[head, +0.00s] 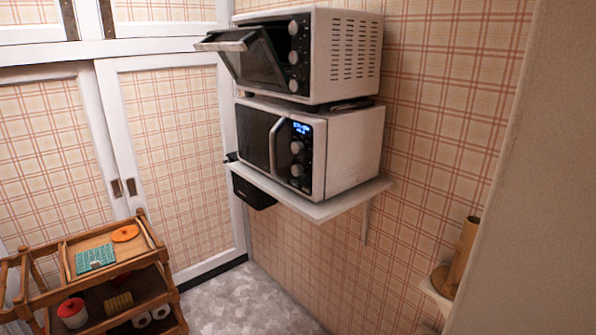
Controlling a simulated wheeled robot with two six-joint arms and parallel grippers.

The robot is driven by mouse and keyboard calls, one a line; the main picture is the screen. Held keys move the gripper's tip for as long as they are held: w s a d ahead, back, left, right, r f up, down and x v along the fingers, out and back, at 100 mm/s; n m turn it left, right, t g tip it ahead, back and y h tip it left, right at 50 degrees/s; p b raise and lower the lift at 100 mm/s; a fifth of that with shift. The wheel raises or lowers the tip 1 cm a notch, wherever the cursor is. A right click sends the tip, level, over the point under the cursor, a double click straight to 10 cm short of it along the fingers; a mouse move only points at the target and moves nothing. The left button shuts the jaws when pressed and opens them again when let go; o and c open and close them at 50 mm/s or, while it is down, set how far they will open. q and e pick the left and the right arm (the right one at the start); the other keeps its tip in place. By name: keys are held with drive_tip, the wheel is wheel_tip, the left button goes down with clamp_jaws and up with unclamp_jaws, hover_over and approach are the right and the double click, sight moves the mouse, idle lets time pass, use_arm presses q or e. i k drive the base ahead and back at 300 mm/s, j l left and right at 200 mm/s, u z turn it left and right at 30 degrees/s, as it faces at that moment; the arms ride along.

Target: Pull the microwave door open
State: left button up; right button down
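A white microwave (340,150) with a dark front stands on a wall shelf. Its door (256,136) looks closed, with a pale curved vertical handle (275,145) beside a panel with a lit blue display and knobs. On top of it sits a white toaster oven (345,57) with knobs. The toaster oven's glass door (255,60) is tilted partly open, with its handle bar at the upper left. Neither of my grippers shows in the head view.
The white shelf (335,205) juts from the plaid wall, with a black container (253,190) under its left end. A wooden cart (165,275) stands lower left. A pale wall (540,170) fills the right side. Grey floor (250,300) between is clear.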

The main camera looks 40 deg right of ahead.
sight(255, 140)
drive_tip(key=i+l, duration=0.1)
drive_tip(key=i+l+z, duration=0.1)
drive_tip(key=i+z, duration=0.5)
drive_tip(key=z, duration=0.2)
drive_tip(key=l, duration=0.05)
